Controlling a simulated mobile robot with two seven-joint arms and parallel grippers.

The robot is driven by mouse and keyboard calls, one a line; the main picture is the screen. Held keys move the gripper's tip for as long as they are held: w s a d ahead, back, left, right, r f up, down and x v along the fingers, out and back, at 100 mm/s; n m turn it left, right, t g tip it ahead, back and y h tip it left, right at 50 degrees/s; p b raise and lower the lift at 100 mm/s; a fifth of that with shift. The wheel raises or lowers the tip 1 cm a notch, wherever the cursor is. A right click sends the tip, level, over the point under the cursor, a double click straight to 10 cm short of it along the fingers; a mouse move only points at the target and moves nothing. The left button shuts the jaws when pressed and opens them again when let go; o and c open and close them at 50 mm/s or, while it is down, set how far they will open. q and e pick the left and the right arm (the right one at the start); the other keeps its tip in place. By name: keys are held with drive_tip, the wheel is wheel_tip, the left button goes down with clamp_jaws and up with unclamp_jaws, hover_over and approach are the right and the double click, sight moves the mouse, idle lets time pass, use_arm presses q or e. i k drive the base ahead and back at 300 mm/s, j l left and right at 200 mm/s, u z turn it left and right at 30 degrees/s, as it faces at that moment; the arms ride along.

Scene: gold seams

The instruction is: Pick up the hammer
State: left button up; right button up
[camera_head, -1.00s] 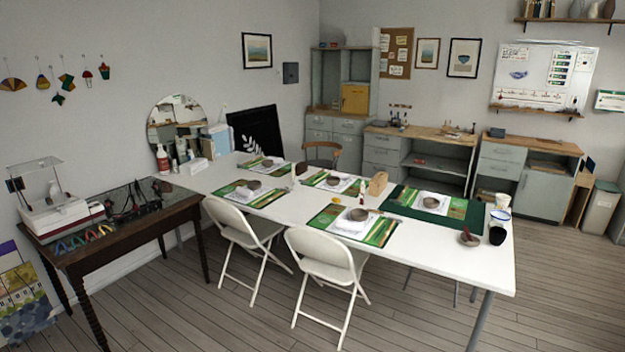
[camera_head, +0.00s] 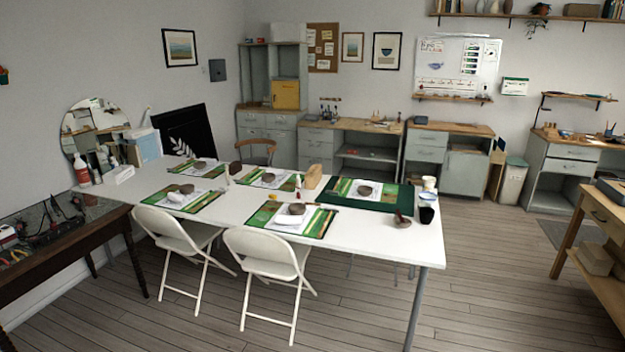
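I cannot make out a hammer for certain in the head view. Small tools on the long white table (camera_head: 385,243) and on the far workbenches are too small to tell apart. Neither of my grippers is in view.
Two white folding chairs (camera_head: 268,262) stand at the table's near side. A dark wooden desk (camera_head: 40,262) is at left. Grey cabinets with wooden tops (camera_head: 440,150) line the back wall. A wooden workbench (camera_head: 590,215) is at right. Floor (camera_head: 490,290) right of the table is clear.

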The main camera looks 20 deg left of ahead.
sight(241, 181)
drive_tip(key=z, duration=0.5)
drive_tip(key=i+z, duration=0.5)
drive_tip(key=i, duration=0.6)
drive_tip(key=i+j+z, duration=0.1)
drive_tip(key=i+z, duration=0.2)
drive_tip(key=i, duration=1.3)
drive_tip(key=i+u, duration=0.35)
drive_tip(key=i, duration=0.4)
drive_tip(key=i+l+u, duration=0.2)
drive_tip(key=i+u, duration=0.15)
drive_tip(key=i, duration=0.4)
drive_tip(key=i+j+u, duration=0.1)
drive_tip(key=i+u, duration=0.2)
drive_tip(key=i, duration=0.45)
drive_tip(key=i+u, duration=0.3)
drive_tip(key=i, duration=0.45)
drive_tip(key=i+u, duration=0.1)
drive_tip(key=i, duration=0.75)
drive_tip(key=i+l+u, duration=0.1)
drive_tip(key=i, duration=0.7)
drive_tip(key=i+u, duration=0.3)
drive_tip(key=i, duration=0.15)
drive_tip(key=i+u, duration=0.25)
drive_tip(key=i, duration=0.25)
drive_tip(key=i+l+u, duration=0.3)
drive_tip(key=i, duration=0.15)
drive_tip(key=j, duration=0.1)
